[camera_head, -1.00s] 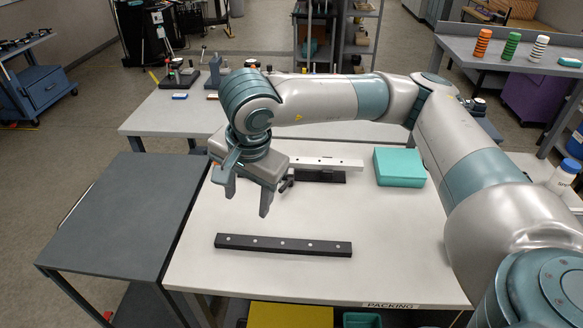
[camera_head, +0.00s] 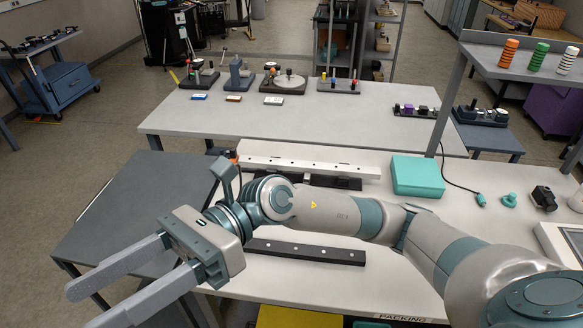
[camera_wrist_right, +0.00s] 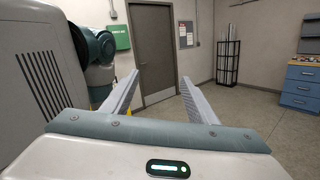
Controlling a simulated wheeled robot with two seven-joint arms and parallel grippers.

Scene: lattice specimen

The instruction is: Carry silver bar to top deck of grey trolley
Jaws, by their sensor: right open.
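The silver bar (camera_head: 310,168), long and pale with small holes, lies at the back of the white table in the head view. Dark pieces show under its front side. The grey trolley (camera_head: 130,200) stands left of the table, and the visible part of its dark top deck is bare. My right gripper (camera_head: 82,307) is at the lower left, in front of part of the trolley and well away from the bar. Its fingers are spread and empty. They also show apart in the right wrist view (camera_wrist_right: 160,80), facing a door and wall. My left gripper is out of view.
A black bar (camera_head: 310,251) lies at the table's front, partly behind my right arm. A teal box (camera_head: 417,176) sits right of the silver bar. Another grey bench (camera_head: 300,120) behind holds several fixtures. A raised shelf (camera_head: 480,58) stands at the right.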

